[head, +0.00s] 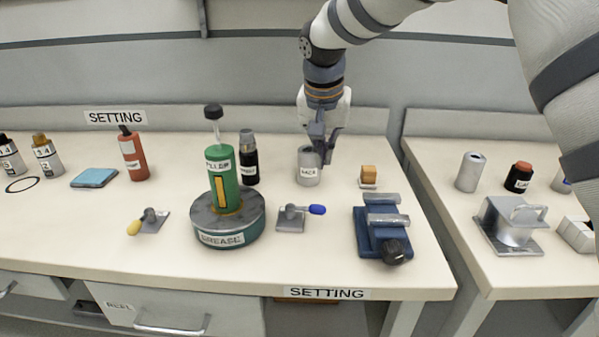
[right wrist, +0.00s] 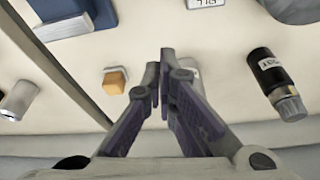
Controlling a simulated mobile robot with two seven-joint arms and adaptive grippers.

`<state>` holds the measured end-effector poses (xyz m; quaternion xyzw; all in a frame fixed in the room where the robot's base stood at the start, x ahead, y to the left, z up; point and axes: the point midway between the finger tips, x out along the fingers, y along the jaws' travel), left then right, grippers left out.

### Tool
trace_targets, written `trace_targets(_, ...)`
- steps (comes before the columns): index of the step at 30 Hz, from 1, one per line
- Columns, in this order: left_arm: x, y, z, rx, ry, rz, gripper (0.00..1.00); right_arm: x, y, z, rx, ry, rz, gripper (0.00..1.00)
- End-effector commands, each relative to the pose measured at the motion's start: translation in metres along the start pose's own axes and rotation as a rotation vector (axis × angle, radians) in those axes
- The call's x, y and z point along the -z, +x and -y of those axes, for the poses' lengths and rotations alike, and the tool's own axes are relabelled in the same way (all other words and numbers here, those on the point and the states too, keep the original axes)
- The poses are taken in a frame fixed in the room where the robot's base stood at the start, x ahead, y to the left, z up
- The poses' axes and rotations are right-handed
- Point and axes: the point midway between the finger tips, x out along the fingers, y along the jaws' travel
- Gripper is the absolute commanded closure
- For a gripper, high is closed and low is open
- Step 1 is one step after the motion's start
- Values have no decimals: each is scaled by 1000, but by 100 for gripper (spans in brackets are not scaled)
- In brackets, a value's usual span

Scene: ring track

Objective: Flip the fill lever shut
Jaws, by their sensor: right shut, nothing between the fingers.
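Two small levers on grey plates flank the green filler (head: 223,178) on its round grease pot (head: 228,226). One has a blue handle (head: 317,210) pointing right; the other has a yellow handle (head: 134,228) pointing left and toward the front. I cannot read which is the fill lever. My right gripper (head: 321,150) points down just above and behind a silver can (head: 308,172), beyond the blue-handled lever. Its fingers (right wrist: 160,85) are shut and empty, and they partly hide the can in the right wrist view. My left gripper is out of view.
A blue clamp (head: 370,233) and an orange block (head: 368,174) stand right of the can. A black bottle (head: 248,162) stands left of it, behind the pot. A red bottle (head: 133,157) and a blue pad (head: 94,178) are farther left. A gap separates the right-hand table (head: 437,165).

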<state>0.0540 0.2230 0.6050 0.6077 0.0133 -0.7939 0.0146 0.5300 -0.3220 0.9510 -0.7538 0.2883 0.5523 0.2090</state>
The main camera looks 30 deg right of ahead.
Motion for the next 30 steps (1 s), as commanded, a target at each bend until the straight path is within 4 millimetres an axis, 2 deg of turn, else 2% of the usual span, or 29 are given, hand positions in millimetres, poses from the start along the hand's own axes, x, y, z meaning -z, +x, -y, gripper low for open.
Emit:
trace_targets(13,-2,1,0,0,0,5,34,0,4,0,0,-1,1,100)
trace_targets(17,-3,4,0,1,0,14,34,-2,25,0,-4,-1,5,100)
trace_targets(28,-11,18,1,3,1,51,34,-2,107,0,-4,-2,6,100)
trace_targets(30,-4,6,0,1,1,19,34,-11,88,0,5,-3,-5,100)
